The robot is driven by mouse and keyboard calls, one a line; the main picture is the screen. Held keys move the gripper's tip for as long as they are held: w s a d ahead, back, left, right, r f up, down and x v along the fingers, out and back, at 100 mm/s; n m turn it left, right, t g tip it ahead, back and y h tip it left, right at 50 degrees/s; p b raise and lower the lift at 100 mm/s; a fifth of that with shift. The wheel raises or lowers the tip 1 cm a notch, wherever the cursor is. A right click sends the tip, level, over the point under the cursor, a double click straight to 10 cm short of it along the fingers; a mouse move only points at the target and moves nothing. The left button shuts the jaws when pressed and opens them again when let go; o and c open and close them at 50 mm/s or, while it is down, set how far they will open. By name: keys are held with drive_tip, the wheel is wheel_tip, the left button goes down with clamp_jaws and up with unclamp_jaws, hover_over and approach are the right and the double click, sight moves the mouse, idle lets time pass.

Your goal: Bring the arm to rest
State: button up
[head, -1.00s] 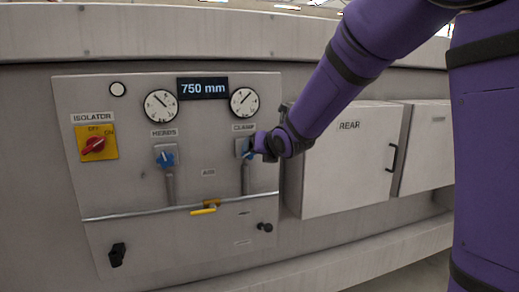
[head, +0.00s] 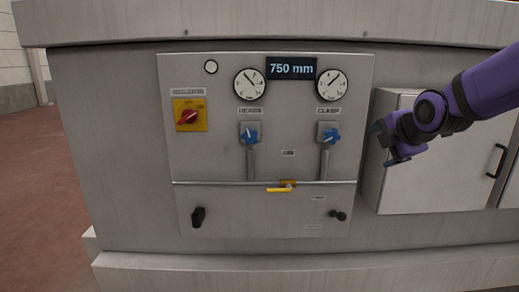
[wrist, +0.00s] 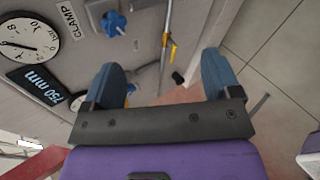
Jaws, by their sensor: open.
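My purple arm comes in from the right in the head view, and my gripper (head: 388,146) is to the right of the control panel (head: 220,85), in front of the white cabinet. In the wrist view my gripper (wrist: 165,85) has its two blue fingers spread wide apart with nothing between them. The blue clamp knob (head: 328,136) is left of the gripper and apart from it. It also shows in the wrist view (wrist: 113,23), beyond the left finger.
The panel bears a red isolator switch (head: 187,118), a blue Herbos-like labelled knob (head: 250,134), a yellow lever (head: 280,189) and a 750 mm display (head: 291,68). The white cabinet (head: 440,170) juts out at right. A ledge (head: 300,268) runs along the bottom. Open floor (head: 35,190) lies left.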

drive_tip(key=s+m+g+h, duration=0.1)
drive_tip(key=s+m+g, duration=0.4)
drive_tip(key=s+m, duration=1.6)
drive_tip(key=s, duration=0.6)
drive_tip(key=shift+s+d+r+m, duration=0.15)
drive_tip(key=shift+s+r+m, duration=0.15)
drive_tip(key=shift+s+r, duration=0.05)
